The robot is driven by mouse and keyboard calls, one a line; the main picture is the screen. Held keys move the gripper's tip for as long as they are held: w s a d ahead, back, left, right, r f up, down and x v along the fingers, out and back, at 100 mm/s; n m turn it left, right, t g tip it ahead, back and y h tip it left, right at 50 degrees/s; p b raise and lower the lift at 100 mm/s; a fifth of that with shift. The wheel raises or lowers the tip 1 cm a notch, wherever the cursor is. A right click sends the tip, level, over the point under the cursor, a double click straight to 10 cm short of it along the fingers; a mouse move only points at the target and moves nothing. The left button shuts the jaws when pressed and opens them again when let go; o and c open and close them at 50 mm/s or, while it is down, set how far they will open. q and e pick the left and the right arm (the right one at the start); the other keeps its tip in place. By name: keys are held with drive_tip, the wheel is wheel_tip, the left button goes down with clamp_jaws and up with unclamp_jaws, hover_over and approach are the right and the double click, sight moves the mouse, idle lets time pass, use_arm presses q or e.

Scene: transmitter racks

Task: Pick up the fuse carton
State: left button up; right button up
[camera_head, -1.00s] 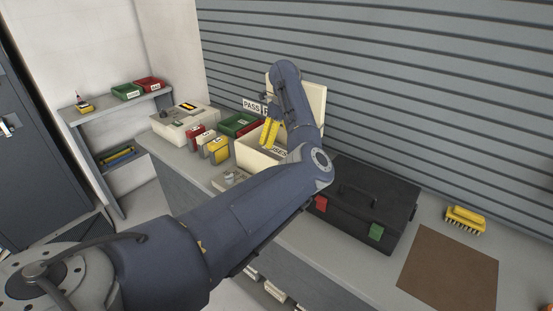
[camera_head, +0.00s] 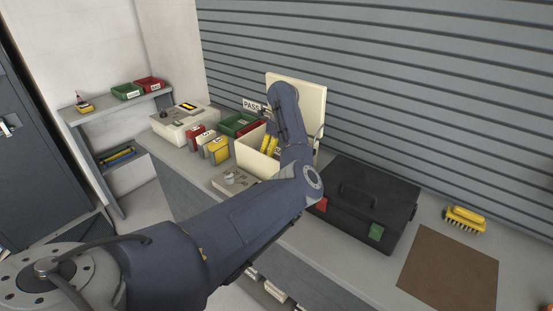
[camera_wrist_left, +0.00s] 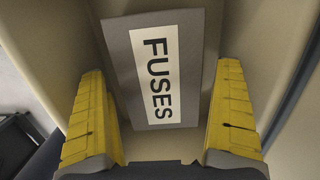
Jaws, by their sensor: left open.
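The fuse carton (camera_wrist_left: 188,66) is grey with a white label reading FUSES, seen in the left wrist view. It lies inside a cream walled box, which shows in the head view (camera_head: 252,160) with its lid raised (camera_head: 312,97). My left gripper (camera_head: 268,145) reaches down into this box. In the left wrist view its yellow fingers (camera_wrist_left: 163,122) are open, one on each side of the carton, with gaps visible on both sides. I cannot tell how far the fingertips reach down beside the carton. In the head view the box wall and my arm hide the carton. My right gripper is not in view.
A black case (camera_head: 365,205) stands right of the cream box. Red and yellow cartons (camera_head: 216,150), a green bin (camera_head: 238,124) and a cream case (camera_head: 180,127) stand to its left. A brown mat (camera_head: 450,268) and a yellow brush (camera_head: 465,217) lie further right.

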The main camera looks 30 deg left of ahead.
use_arm(q)
drive_tip(key=shift+r, duration=0.1)
drive_tip(key=c, duration=1.5)
drive_tip(key=shift+c, duration=0.2)
